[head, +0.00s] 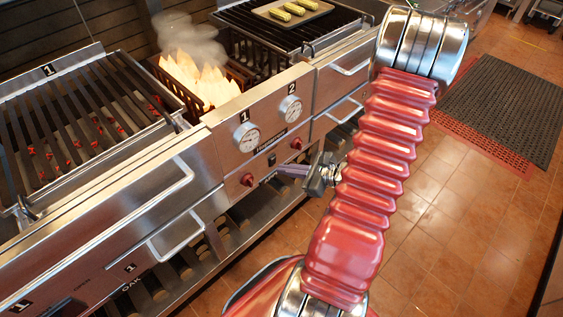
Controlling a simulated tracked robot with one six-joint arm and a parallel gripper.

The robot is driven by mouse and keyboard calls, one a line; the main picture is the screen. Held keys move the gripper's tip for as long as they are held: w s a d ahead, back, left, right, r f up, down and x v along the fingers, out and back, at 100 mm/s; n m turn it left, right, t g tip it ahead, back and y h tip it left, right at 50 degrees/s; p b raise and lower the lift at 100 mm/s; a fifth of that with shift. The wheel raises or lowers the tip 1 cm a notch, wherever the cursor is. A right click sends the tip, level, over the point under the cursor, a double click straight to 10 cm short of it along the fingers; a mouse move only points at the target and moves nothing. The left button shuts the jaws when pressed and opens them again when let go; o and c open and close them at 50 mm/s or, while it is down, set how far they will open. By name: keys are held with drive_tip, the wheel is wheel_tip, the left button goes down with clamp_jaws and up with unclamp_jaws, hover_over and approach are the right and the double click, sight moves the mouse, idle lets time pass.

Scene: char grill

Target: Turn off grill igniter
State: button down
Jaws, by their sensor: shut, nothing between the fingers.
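The grill's steel control panel (262,130) stands left of my arm in the head view. Its lower part has a small dark switch (272,159) between two red knobs, the left one (247,180) and the right one (296,143). The igniter may be this switch; its label and position are too small to read. My gripper (279,170) is shut and empty, with its tips pointing left at the panel, just below the switch. I cannot tell whether the tips touch the panel. Flames (200,80) and smoke rise in the firebox behind the panel.
Two round gauges, marked 1 (246,137) and 2 (291,108), sit above the knobs. Handles (172,190) jut out from the left drawer fronts. A left grate (70,130) lies over glowing coals. A tray with corn (290,14) rests on the far grate. Tiled floor (450,210) is open at right.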

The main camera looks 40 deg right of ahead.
drive_tip(key=s+d+f+m+h, duration=0.3)
drive_tip(key=s+d+f+m, duration=0.1)
drive_tip(key=d+f+m, duration=0.1)
drive_tip(key=shift+s+d+f+t+h, duration=0.15)
drive_tip(key=shift+d+f+t+h, duration=0.2)
drive_tip(key=shift+d, duration=0.3)
approach(274, 159)
wheel_tip(274, 159, down, 3)
drive_tip(key=w, duration=0.4)
drive_tip(key=shift+w, duration=0.8)
drive_tip(key=shift+r, duration=0.1)
